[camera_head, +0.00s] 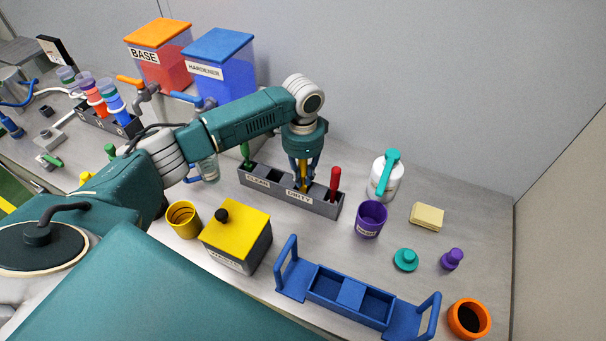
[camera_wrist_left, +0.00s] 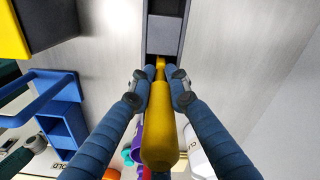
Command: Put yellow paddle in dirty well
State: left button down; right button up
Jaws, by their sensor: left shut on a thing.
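The yellow paddle (camera_head: 303,175) is held upright by my left gripper (camera_head: 304,170) at the grey rack (camera_head: 253,193). In the left wrist view its thick yellow handle (camera_wrist_left: 159,145) runs between the blue fingers of the gripper (camera_wrist_left: 160,85), which are shut on it. The rack has a CLEAN and a DIRTY label, and the paddle stands over the DIRTY part. Its lower end is hidden, so I cannot tell how deep it is in the well. A green handle (camera_head: 246,156) stands at the CLEAN end and a red handle (camera_head: 334,184) at the DIRTY end.
A yellow-lidded box (camera_head: 238,232) and yellow cup (camera_head: 184,220) stand in front of the rack. A purple cup (camera_head: 371,219) and white bottle (camera_head: 386,180) are to its right. A blue tray (camera_head: 350,294) lies nearer. BASE (camera_head: 160,55) and HARDENER (camera_head: 220,65) tanks stand behind.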

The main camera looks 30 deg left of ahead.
pick_arm(q)
jog(key=shift+f, duration=0.1)
jog(key=c, duration=1.6)
grip_release()
jog(key=shift+c, duration=0.2)
pick_arm(e)
jog(key=shift+a, duration=0.2)
jog(key=shift+s+a, duration=0.1)
jog(key=shift+a, duration=0.05)
pick_arm(q)
notch_tip(320, 180, up, 11)
jog(key=shift+r+b, duration=0.1)
jog(key=shift+b, duration=1.05)
jog(key=shift+r, duration=0.55)
pick_arm(e)
jog(key=shift+d+f, duration=0.15)
jog(key=shift+f, duration=0.5)
jog(key=shift+d+f, duration=0.15)
jog(key=shift+f, duration=0.45)
